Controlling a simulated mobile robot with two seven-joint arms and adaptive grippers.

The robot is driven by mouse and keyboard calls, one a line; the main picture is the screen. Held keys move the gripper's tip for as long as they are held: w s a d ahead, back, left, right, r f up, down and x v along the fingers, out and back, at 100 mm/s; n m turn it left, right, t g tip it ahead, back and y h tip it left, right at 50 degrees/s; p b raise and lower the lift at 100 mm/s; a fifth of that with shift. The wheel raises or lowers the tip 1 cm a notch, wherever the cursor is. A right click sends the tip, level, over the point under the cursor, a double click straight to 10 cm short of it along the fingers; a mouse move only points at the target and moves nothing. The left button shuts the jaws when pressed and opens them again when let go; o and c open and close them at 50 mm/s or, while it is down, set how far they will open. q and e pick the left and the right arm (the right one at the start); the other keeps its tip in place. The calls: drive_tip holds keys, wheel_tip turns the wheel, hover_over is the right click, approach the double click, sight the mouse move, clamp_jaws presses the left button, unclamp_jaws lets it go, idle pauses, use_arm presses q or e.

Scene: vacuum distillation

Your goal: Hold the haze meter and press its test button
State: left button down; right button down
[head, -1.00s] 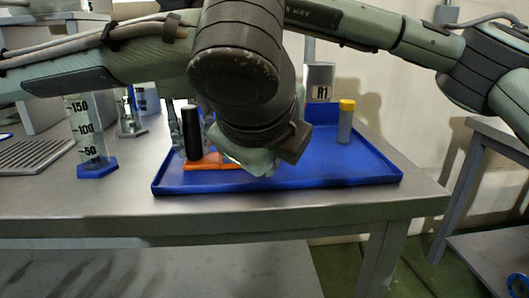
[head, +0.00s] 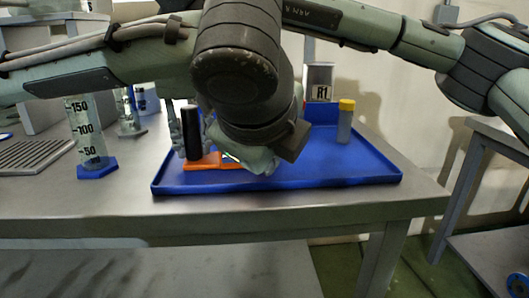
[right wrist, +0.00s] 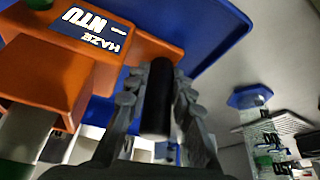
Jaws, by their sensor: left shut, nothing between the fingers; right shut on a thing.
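The haze meter (head: 203,162) is an orange device with a black upright handle (head: 192,133), standing in the blue tray. In the right wrist view its orange body (right wrist: 62,75) has a panel (right wrist: 92,30) reading HAZE, a dash and NTU. My right gripper (right wrist: 158,100) is shut on the black handle (right wrist: 158,105), fingers on both sides. In the head view my right gripper (head: 192,128) is partly hidden behind my other arm. My left gripper (head: 262,165) is shut and empty, just right of the meter, its fingertips mostly hidden. I cannot make out the test button clearly.
The blue tray (head: 330,178) also holds a yellow-capped vial (head: 345,122). A container marked R1 (head: 319,82) stands behind. A graduated cylinder (head: 88,135) and a grey grate (head: 35,153) are at the left.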

use_arm(q)
drive_tip(key=shift+w+f, duration=0.1)
drive_tip(key=shift+w, duration=0.15)
use_arm(e)
drive_tip(key=shift+s+f, duration=0.1)
drive_tip(key=shift+f, duration=0.3)
use_arm(q)
drive_tip(key=shift+w, duration=0.3)
drive_tip(key=shift+w+a, duration=0.1)
drive_tip(key=shift+w, duration=0.25)
use_arm(e)
drive_tip(key=shift+s+r, duration=0.1)
drive_tip(key=shift+s, duration=0.05)
use_arm(q)
drive_tip(key=shift+s+f, duration=0.1)
drive_tip(key=shift+f, duration=0.05)
idle(0.3)
drive_tip(key=shift+s+f, duration=0.25)
drive_tip(key=shift+s, duration=0.7)
drive_tip(key=shift+s, duration=0.1)
